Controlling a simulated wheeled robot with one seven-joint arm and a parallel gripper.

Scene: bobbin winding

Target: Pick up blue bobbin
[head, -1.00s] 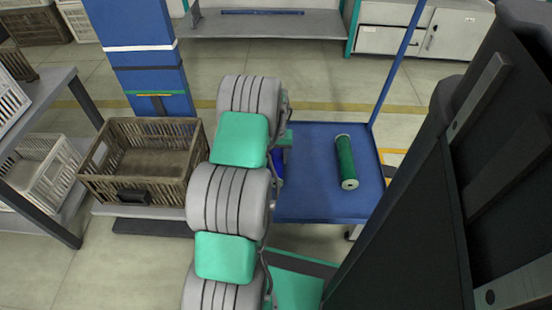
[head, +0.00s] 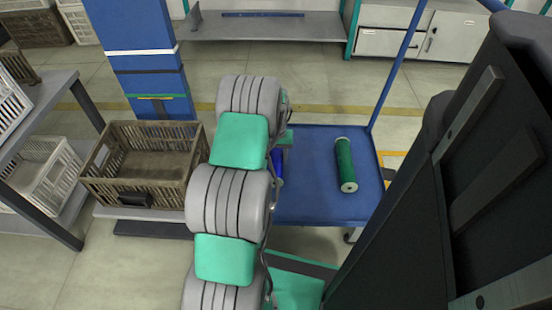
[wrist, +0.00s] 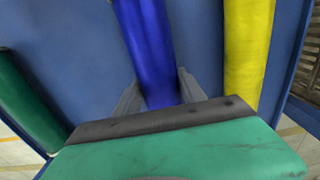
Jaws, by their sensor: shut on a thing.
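The blue bobbin (wrist: 148,45) runs up the middle of the wrist view, between the two grey fingers of my gripper (wrist: 158,92). The fingers are shut on it, one on each side. In the head view only a sliver of the blue bobbin (head: 277,165) shows beside my arm, over the left part of the blue cart top (head: 310,200). My gripper is hidden behind my arm there. I cannot tell whether the bobbin touches the cart top.
A green bobbin (head: 346,165) lies on the right of the cart top. A yellow bobbin (wrist: 248,50) lies right of the blue one in the wrist view. A brown crate (head: 145,165) stands left of my arm. The cart's blue handle post (head: 397,70) rises at the back right.

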